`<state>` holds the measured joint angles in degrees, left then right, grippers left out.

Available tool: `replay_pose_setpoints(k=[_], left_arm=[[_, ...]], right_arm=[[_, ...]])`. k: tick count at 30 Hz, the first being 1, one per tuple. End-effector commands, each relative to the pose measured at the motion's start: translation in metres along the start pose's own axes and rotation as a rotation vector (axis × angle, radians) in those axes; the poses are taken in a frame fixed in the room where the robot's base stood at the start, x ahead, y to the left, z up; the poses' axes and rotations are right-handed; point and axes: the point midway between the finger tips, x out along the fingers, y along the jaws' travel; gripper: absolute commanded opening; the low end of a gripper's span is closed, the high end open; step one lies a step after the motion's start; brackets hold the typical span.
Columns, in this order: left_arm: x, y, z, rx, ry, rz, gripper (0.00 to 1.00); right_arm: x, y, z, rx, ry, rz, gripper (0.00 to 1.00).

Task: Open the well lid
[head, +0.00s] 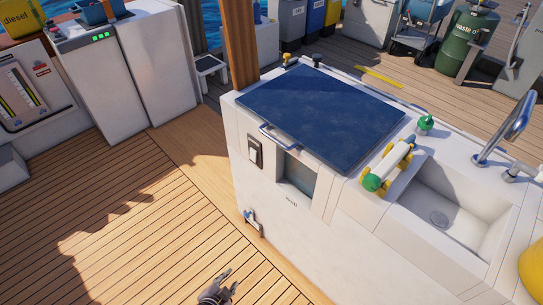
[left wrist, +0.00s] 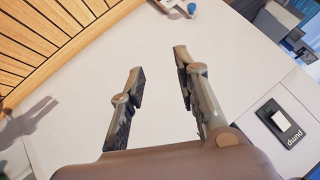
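The well lid (head: 322,112) is a dark blue flat panel lying closed on top of the white cabinet (head: 300,240). A metal bar handle (head: 279,138) sits at its front left edge. My left gripper (head: 228,281) is at the bottom of the head view, low in front of the cabinet and well apart from the lid and handle. In the left wrist view its two fingers (left wrist: 158,64) are spread with nothing between them, facing a white surface. The lid and handle do not show there. My right gripper is not in view.
A pump switch (left wrist: 280,119) and a blue-knobbed valve (left wrist: 191,8) are on the cabinet face. A wooden post (head: 239,45) rises behind. The deck at left is clear.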

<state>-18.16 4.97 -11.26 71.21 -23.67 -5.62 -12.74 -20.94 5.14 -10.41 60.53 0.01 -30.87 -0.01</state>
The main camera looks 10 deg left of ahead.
Motion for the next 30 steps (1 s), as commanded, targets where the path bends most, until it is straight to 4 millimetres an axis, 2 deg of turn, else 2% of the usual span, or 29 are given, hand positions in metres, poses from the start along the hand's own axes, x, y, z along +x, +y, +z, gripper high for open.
replay_pose_setpoints(k=[1,2,3,6,9,12,15,19,23,30], left_arm=[[0.011,-0.024,-0.034,0.096,0.1,-0.079,0.3],[0.01,-0.04,-0.057,0.156,0.153,-0.126,0.3],[0.005,-0.061,-0.087,0.236,0.22,-0.193,0.3],[-0.022,-0.107,-0.155,0.424,0.359,-0.37,0.3],[-0.06,-0.141,-0.207,0.58,0.454,-0.537,0.3],[-0.095,-0.162,-0.241,0.692,0.507,-0.667,0.3],[-0.118,-0.173,-0.259,0.755,0.532,-0.745,0.3],[-0.127,-0.18,-0.271,0.783,0.541,-0.78,0.3],[-0.119,-0.188,-0.283,0.783,0.543,-0.781,0.3],[-0.089,-0.209,-0.317,0.782,0.543,-0.78,0.3]], right_arm=[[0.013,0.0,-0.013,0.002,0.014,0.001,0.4],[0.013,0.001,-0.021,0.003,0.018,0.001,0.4],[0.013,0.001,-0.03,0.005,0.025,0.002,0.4],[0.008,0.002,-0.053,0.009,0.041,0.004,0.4],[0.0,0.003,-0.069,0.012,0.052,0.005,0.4],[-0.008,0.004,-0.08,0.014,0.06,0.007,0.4],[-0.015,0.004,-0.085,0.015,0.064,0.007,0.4],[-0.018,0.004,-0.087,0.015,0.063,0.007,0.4],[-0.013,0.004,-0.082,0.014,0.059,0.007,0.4],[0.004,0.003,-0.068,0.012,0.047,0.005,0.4]])
